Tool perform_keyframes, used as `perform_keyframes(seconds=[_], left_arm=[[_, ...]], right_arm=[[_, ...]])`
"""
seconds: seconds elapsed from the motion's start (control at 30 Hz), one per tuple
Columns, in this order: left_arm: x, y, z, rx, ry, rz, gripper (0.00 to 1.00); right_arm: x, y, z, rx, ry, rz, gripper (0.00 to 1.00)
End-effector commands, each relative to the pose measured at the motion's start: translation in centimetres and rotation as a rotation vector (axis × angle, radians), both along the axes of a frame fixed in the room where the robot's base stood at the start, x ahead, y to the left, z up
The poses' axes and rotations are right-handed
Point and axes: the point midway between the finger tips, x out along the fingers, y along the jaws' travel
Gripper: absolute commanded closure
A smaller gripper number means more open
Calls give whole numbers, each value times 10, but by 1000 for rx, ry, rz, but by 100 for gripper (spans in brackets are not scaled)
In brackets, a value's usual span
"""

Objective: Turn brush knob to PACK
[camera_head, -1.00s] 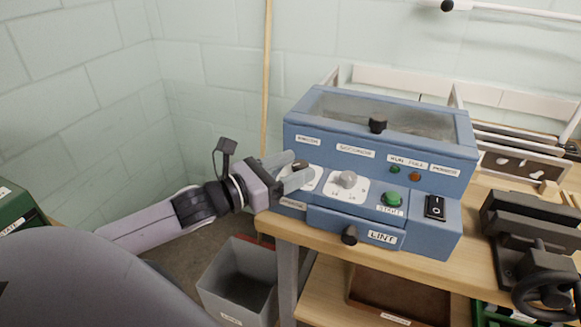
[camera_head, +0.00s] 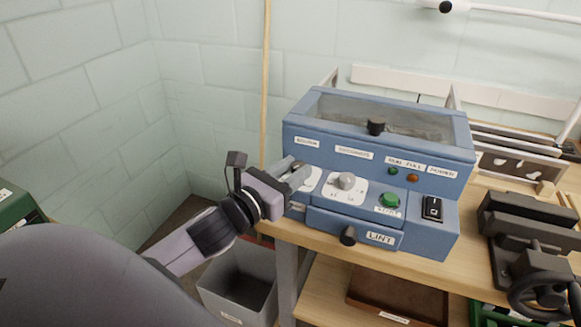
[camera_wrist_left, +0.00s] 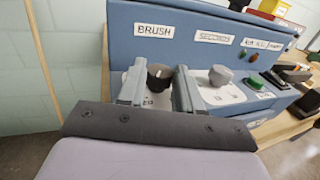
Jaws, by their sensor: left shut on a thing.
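The blue machine (camera_head: 340,150) stands on the wooden bench with a dial panel on its front. The dark brush knob (camera_wrist_left: 158,77) is on a white plate under the BRUSH label (camera_wrist_left: 154,30) in the left wrist view. A pale pointer line shows on the knob's face; the lettering around it is too small and covered to read. My left gripper (camera_head: 299,176) reaches in from the left at the machine's front left corner. Its two fingers are shut on the brush knob, one on each side. In the head view the fingers largely hide the knob. My right gripper is not in view.
A grey knob (camera_head: 346,181) sits just right of the brush knob. Further right are a green START button (camera_head: 390,200) and a black rocker switch (camera_head: 432,208). A LINT drawer (camera_head: 372,237) is below. A grey bin (camera_head: 238,283) stands on the floor beside the bench.

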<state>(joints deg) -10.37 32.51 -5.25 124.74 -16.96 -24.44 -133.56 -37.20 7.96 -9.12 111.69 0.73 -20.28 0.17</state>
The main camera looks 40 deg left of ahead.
Motion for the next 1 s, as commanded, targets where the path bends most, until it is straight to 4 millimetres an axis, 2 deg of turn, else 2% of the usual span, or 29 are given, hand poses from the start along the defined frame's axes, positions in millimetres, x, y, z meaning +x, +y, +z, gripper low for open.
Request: perform_keyframes(seconds=[0.6,1.0], left_arm=[[2,-13,1,-7,3,476,96],[3,-15,-1,-1,3,632,96]], right_arm=[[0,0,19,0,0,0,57],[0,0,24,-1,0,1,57]])
